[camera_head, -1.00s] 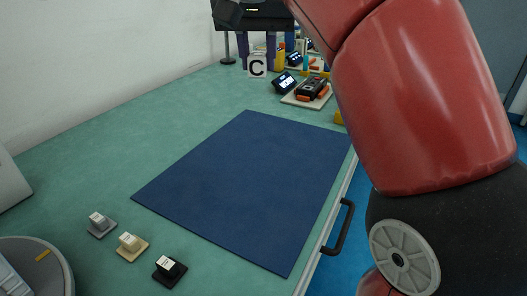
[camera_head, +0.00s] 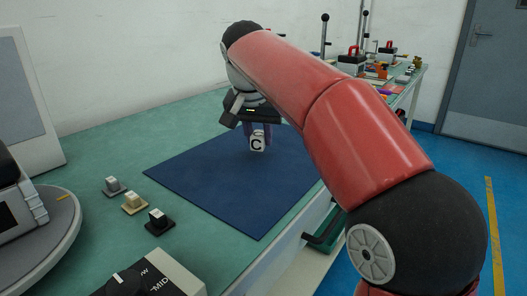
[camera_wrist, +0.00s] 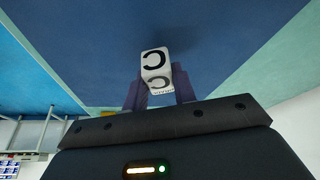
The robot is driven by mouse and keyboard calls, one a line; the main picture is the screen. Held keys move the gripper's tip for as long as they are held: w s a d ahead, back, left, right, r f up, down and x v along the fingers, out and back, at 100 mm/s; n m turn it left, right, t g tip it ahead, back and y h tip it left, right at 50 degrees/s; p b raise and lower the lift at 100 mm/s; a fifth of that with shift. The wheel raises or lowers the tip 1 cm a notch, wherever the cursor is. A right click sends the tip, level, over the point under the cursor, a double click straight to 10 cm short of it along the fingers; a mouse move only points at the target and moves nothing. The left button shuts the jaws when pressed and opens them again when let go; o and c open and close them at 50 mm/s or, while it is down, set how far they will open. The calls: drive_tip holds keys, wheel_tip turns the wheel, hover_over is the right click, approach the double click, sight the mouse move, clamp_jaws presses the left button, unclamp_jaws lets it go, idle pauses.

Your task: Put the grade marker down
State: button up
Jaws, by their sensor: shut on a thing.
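The grade marker (camera_head: 257,144) is a small white block with a black letter C. My gripper (camera_head: 257,132) is shut on it, with a purple finger on each side. The marker is over the dark blue mat (camera_head: 205,185), toward its far part. I cannot tell whether its base touches the mat. In the wrist view the marker (camera_wrist: 155,62) sticks out past the fingertips of my gripper (camera_wrist: 160,92), with the letter C on two of its faces and blue behind it.
A round grey turntable (camera_head: 60,225) and a box with a dial (camera_head: 150,278) are near. The mat's front is clear.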

drive_tip(key=shift+f+b, duration=0.4)
drive_tip(key=shift+f, duration=0.7)
drive_tip(key=o, duration=0.9)
drive_tip(key=shift+o, duration=0.2)
drive_tip(key=shift+r, duration=0.5)
drive_tip(key=p+v, duration=0.4)
drive_tip(key=v, duration=0.7)
drive_tip(key=shift+s+r, duration=0.2)
drive_tip(key=shift+r, duration=0.05)
